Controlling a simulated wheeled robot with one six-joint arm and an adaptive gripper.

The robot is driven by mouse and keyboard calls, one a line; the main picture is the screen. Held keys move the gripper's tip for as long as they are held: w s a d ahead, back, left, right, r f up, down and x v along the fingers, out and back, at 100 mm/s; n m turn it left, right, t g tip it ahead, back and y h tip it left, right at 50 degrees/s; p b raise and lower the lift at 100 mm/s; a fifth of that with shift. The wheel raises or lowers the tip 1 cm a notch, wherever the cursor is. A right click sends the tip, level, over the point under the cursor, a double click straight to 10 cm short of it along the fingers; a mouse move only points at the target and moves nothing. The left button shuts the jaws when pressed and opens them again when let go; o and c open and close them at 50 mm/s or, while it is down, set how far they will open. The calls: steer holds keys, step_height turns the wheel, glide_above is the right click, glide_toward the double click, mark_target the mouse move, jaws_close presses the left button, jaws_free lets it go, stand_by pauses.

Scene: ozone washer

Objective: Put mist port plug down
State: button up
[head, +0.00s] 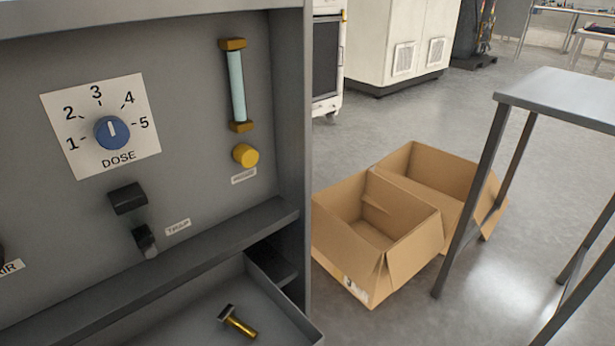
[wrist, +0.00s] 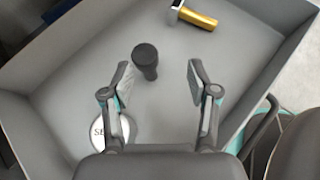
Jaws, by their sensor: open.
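A small dark plug with a round top (wrist: 146,56), which looks like the mist port plug, is in the grey tray (wrist: 70,60) in the wrist view. My gripper (wrist: 159,74) is open above the tray, with the plug between its spread fingers, nearer the left one. Neither finger appears closed on the plug; I cannot tell whether one touches it. My gripper and this plug are not seen in the head view, where part of the tray (head: 180,325) shows below the panel.
A gold piece with a dark head (head: 240,325) lies in the tray; it also shows in the wrist view (wrist: 197,18). A white lettered disc (wrist: 112,132) is partly hidden by the left finger. The panel has a blue dose knob (head: 112,132). Cardboard boxes (head: 375,225) stand right.

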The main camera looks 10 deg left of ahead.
steer(key=w+d+r+m+g+h, duration=0.3)
steer(key=w+d+m, duration=0.6)
steer(key=d, duration=0.3)
steer(key=w+d+r+m+g+h, duration=0.2)
steer(key=w+d+r+m+h, duration=0.15)
steer(key=w+d+m, duration=0.6)
steer(key=s+d+r+m+y, duration=0.2)
steer(key=d+r+m, duration=0.1)
steer(key=d+m, duration=0.6)
steer(key=s+d+r+m+g+y, duration=0.1)
steer(key=s+d+r+m+y, duration=0.1)
steer(key=d+m, duration=0.8)
steer(key=shift+s+d+r, duration=0.75)
steer(key=shift+d+r, duration=0.55)
steer(key=shift+d, duration=0.55)
steer(key=shift+m, duration=0.25)
steer(key=shift+c, duration=0.3)
